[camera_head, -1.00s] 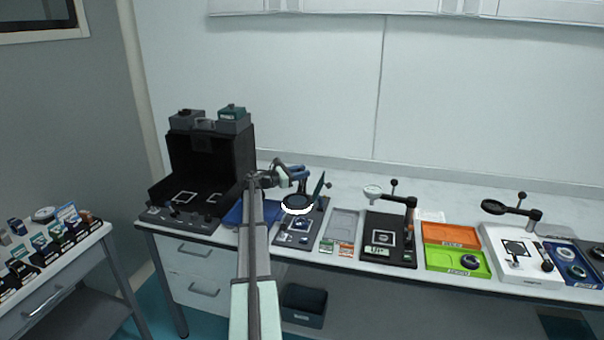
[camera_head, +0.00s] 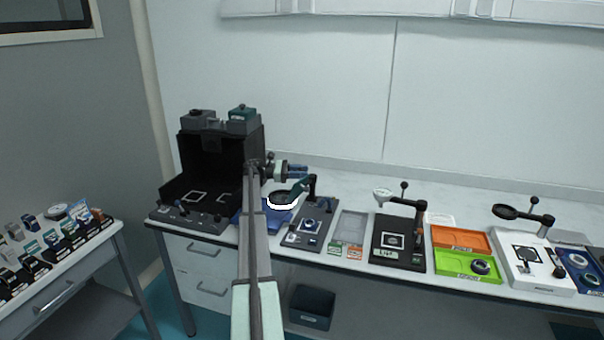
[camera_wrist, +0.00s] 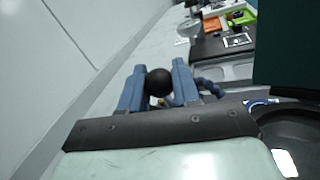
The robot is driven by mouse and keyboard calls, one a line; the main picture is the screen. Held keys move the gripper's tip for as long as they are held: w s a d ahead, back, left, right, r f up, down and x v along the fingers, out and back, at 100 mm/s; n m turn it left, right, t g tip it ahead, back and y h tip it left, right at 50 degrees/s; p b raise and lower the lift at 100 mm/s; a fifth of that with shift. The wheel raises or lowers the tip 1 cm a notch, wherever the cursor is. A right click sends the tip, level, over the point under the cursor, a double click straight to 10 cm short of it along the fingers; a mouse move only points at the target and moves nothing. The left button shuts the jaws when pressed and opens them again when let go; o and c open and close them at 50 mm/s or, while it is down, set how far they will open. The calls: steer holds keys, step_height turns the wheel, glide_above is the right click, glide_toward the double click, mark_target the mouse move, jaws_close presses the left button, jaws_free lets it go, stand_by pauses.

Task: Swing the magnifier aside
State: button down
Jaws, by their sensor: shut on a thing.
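The magnifier (camera_head: 283,199) is a black ring with a bright white rim. It hangs over the blue tray, left of its dark base plate (camera_head: 318,211), joined towards a black post (camera_head: 312,186). My gripper (camera_head: 304,171) is above and behind the ring. In the wrist view my gripper (camera_wrist: 158,72) has its blue fingers shut on a round black knob (camera_wrist: 158,83). Part of the dark ring (camera_wrist: 302,133) shows at the lower right there.
A blue tray (camera_head: 247,219) lies beneath the magnifier. A black open-fronted box (camera_head: 243,150) stands to the left. A grey tray (camera_head: 350,226) and another dark stand (camera_head: 392,257) are to the right. A dark teal panel (camera_wrist: 288,45) fills the wrist view's right side.

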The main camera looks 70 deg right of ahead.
stand_by(0.3)
steer(key=c, duration=0.8)
jaws_free()
steer(key=shift+c, duration=0.2)
steer(key=v, duration=1.2)
steer(key=shift+c, duration=0.5)
